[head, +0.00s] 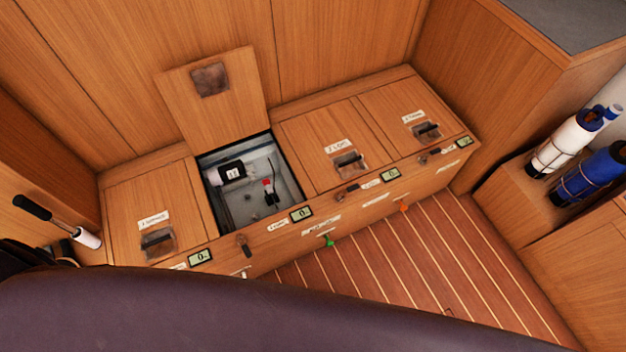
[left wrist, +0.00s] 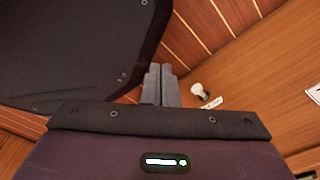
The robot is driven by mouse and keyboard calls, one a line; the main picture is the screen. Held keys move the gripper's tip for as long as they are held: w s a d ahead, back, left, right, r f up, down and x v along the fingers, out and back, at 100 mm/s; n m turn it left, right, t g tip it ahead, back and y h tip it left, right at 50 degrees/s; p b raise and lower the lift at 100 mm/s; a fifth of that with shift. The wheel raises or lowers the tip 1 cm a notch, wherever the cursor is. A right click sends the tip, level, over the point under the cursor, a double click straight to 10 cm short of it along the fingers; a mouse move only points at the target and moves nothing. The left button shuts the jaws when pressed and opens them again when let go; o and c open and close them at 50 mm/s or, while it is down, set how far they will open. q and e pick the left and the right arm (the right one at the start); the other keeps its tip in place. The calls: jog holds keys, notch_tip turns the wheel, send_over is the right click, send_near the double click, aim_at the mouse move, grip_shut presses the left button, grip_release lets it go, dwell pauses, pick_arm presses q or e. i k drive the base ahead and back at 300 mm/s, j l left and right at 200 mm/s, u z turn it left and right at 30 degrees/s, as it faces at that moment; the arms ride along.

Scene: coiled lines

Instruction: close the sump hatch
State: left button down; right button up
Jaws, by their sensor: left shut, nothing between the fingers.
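In the head view one hatch of the wooden bench stands open. Its square wooden lid (head: 205,118) is raised, leaning back by the rear wall, with a dark recessed pull (head: 210,79) near its top edge. The open compartment (head: 240,200) below it is pale inside and holds a white unit and small black and red parts. The label of this hatch cannot be read. In the left wrist view my left gripper (left wrist: 160,84) is shut and empty, its grey fingers together near the bench front and slatted floor. My right gripper is not in view.
Shut hatches with recessed pulls flank the opening: one at left (head: 154,205) and two at right (head: 325,140). Small displays, keys and colored knobs line the bench front. A black-handled lever (head: 40,211) stands at far left. Strapped cylinders (head: 575,140) stand at right. The slatted floor (head: 420,265) is clear.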

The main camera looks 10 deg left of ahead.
aim_at(216, 100)
jog(key=i+l, duration=0.2)
jog(key=i+l+u, duration=0.1)
jog(key=u, duration=0.3)
jog(key=l+u, duration=0.2)
jog(key=u, duration=0.2)
jog(key=i+l+u, duration=0.1)
jog(key=l+u, duration=0.15)
jog(key=u, duration=0.15)
